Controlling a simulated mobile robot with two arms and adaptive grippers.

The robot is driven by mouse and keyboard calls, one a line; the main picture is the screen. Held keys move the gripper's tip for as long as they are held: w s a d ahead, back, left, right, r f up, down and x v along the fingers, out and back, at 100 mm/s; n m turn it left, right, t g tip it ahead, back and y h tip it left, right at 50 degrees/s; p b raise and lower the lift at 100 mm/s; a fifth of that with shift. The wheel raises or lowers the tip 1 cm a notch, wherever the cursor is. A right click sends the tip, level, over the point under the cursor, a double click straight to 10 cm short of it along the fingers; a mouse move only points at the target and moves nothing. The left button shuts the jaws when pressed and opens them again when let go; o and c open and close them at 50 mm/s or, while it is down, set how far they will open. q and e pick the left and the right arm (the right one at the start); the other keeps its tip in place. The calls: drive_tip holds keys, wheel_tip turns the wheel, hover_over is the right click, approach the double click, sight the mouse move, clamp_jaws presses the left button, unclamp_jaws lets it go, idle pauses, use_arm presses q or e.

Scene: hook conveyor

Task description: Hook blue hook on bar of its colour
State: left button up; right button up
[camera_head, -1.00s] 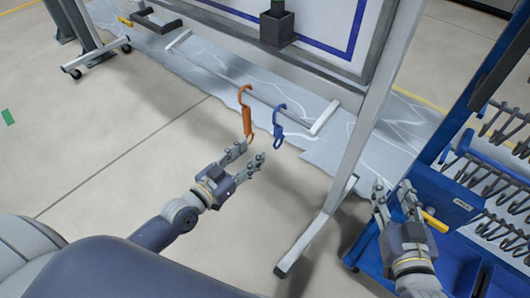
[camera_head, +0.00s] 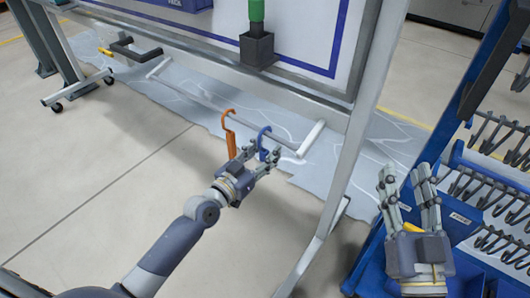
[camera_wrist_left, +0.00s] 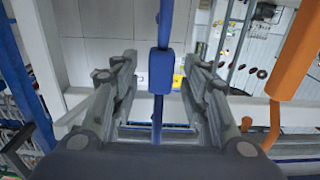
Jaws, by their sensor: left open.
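The blue hook (camera_head: 264,140) hangs from the light grey bar (camera_head: 205,103) in the head view, its curved top over the bar. In the left wrist view the blue hook (camera_wrist_left: 160,70) runs upright between my spread fingers. My left gripper (camera_head: 262,160) is open around its lower part, with a gap on both sides. An orange hook (camera_head: 230,136) hangs on the same bar just left of the blue one; it also shows at the right of the wrist view (camera_wrist_left: 290,60). My right gripper (camera_head: 407,172) is open and empty at the right. No blue bar is identifiable.
A blue rack (camera_head: 451,158) with several dark hooks stands at the right, close to my right gripper. A grey frame post (camera_head: 357,130) rises between my grippers. A dark holder with a green item (camera_head: 257,45) is above the bar.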

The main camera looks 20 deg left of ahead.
use_arm(q)
drive_tip(key=shift+w+d, duration=0.1)
drive_tip(key=shift+w, duration=0.15)
clamp_jaws()
idle(0.4)
drive_tip(key=shift+r, duration=0.1)
